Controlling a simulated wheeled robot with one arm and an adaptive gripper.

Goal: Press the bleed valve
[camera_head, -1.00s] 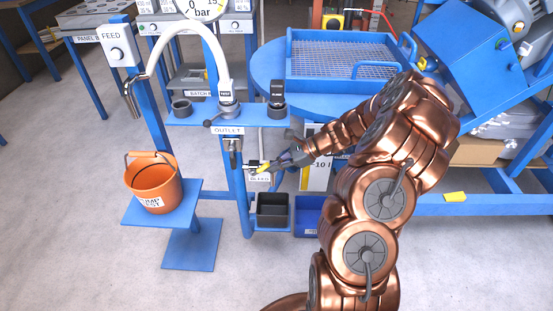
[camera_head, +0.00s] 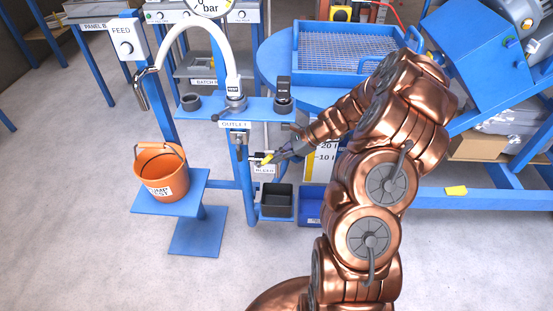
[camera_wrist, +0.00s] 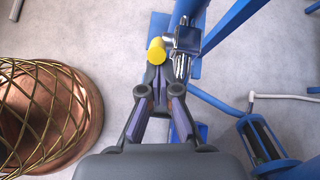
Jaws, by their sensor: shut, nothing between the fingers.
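The bleed valve's yellow knob (camera_head: 268,158) sits beside the blue post under the outlet, above a small label (camera_head: 264,170) reading BLEED. In the wrist view the yellow knob (camera_wrist: 157,50) is joined to a metal fitting (camera_wrist: 184,42) on its right. My gripper (camera_head: 277,156) reaches in from the right, with its tips at the knob. In the wrist view my gripper (camera_wrist: 160,76) is shut and empty, its tips just below the knob; I cannot tell whether they touch it. The tips partly cover the knob's near side.
An orange bucket (camera_head: 162,174) stands on a blue shelf to the left. A black bin (camera_head: 277,203) and a blue bin (camera_head: 310,208) sit below the valve. A curved white hose (camera_head: 187,32) rises above the outlet. A round blue table (camera_head: 268,70) is behind.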

